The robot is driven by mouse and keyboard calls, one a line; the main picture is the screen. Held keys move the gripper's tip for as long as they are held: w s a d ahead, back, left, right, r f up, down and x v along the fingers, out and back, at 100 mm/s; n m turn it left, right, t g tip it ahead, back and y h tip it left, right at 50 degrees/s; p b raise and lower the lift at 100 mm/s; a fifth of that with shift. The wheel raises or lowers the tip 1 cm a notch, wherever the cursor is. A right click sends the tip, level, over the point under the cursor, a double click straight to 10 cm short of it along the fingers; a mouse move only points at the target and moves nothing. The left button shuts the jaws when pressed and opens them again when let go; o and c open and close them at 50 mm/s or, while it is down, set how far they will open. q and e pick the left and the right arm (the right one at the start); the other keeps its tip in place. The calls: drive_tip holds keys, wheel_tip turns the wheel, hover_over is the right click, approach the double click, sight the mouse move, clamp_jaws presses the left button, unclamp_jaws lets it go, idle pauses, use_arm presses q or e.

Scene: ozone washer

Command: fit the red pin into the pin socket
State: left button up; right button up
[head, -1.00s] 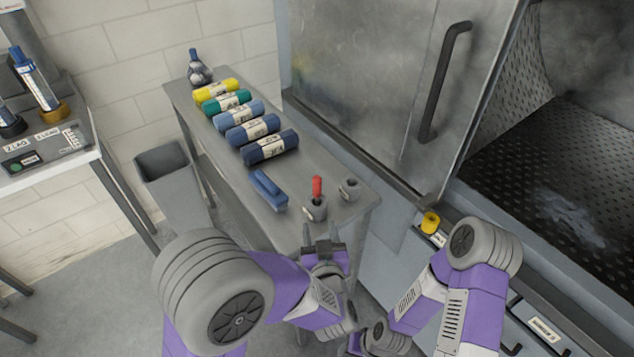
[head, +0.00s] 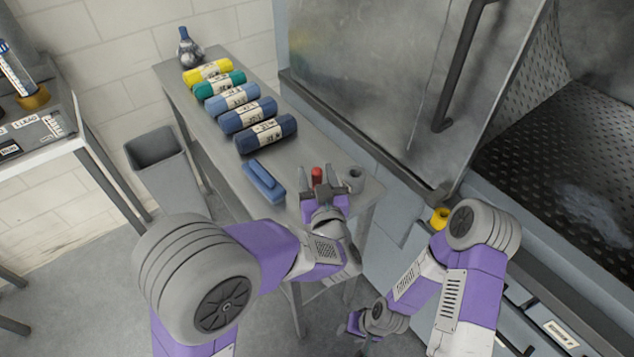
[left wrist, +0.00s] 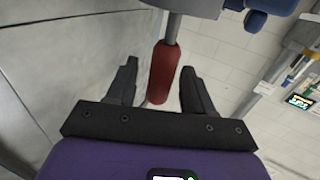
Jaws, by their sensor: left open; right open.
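The red pin (head: 317,175) stands near the bench's front end. In the head view my left gripper (head: 319,183) is open around it, hiding the grey holder below. In the left wrist view the pin's red grip (left wrist: 163,75) lies between the open fingers (left wrist: 159,88), with visible gaps at the sides. Its grey shaft runs up towards a grey block (left wrist: 195,6) at the top edge. A short grey cylinder (head: 354,181) with a hole, seemingly the pin socket, stands empty right of the pin. My right gripper (head: 350,328) is low, away from the bench, open and empty.
A blue block-shaped object (head: 263,182) lies just left of my left gripper. Several coloured rolls (head: 247,114) and a bottle (head: 187,48) line the bench (head: 212,142) behind. The washer cabinet (head: 370,75) rises on the right. A grey bin (head: 155,146) stands left.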

use_arm(q)
clamp_jaws()
wheel_tip(320, 180, up, 10)
drive_tip(key=p, duration=0.4)
wheel_tip(320, 180, up, 9)
drive_tip(key=p, duration=0.8)
drive_tip(key=shift+p, duration=0.3)
idle(0.3)
